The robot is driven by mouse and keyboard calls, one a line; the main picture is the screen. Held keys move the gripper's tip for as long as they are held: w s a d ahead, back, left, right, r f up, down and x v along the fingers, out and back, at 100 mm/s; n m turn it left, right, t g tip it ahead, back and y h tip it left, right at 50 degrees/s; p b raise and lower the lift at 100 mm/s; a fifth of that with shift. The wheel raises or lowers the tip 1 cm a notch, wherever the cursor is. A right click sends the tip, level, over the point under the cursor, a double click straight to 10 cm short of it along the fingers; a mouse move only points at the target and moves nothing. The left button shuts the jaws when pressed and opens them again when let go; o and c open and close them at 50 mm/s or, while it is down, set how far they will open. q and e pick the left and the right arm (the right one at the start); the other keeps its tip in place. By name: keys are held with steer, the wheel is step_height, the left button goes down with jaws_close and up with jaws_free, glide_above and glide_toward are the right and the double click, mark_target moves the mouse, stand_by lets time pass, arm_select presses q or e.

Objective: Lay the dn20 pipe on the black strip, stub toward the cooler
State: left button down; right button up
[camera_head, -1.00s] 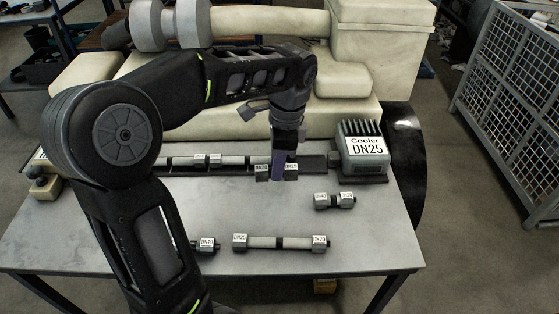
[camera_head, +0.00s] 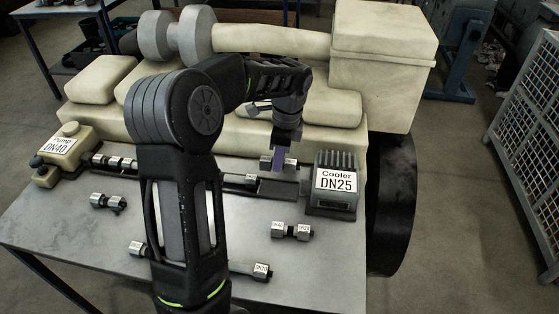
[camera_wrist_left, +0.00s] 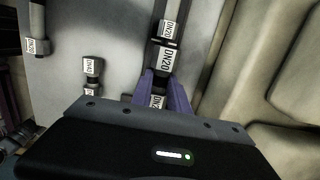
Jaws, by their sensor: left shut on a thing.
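My left gripper (camera_head: 279,160) has purple fingers shut on a short dark pipe piece with grey ends, the dn20 pipe (camera_head: 265,163). In the left wrist view the fingers (camera_wrist_left: 160,88) straddle it, and DN20 labels show on its ends (camera_wrist_left: 166,60). The pipe appears just above or behind the black strip (camera_head: 276,187); contact cannot be told. The cooler (camera_head: 334,181), marked DN25, stands at the strip's right end. Which end carries the stub is unclear. My right gripper is not in view.
The pump (camera_head: 62,150), marked DN40, stands at the strip's left end. Pipes (camera_head: 120,163) lie along the strip. Loose short pieces (camera_head: 292,231) (camera_head: 108,201) and a long pipe (camera_head: 248,269), partly behind my arm, lie on the table. A cream engine block (camera_head: 235,135) rises behind.

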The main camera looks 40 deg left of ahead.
arm_select(q)
steer(key=shift+s+a, duration=0.1)
stand_by(0.3)
steer(key=shift+f+b, duration=1.9)
steer(key=shift+f, duration=0.35)
steer(key=shift+f+b, duration=0.8)
steer(key=shift+f, duration=0.7)
steer(key=shift+f, duration=0.15)
steer(key=c, duration=1.2)
jaws_free()
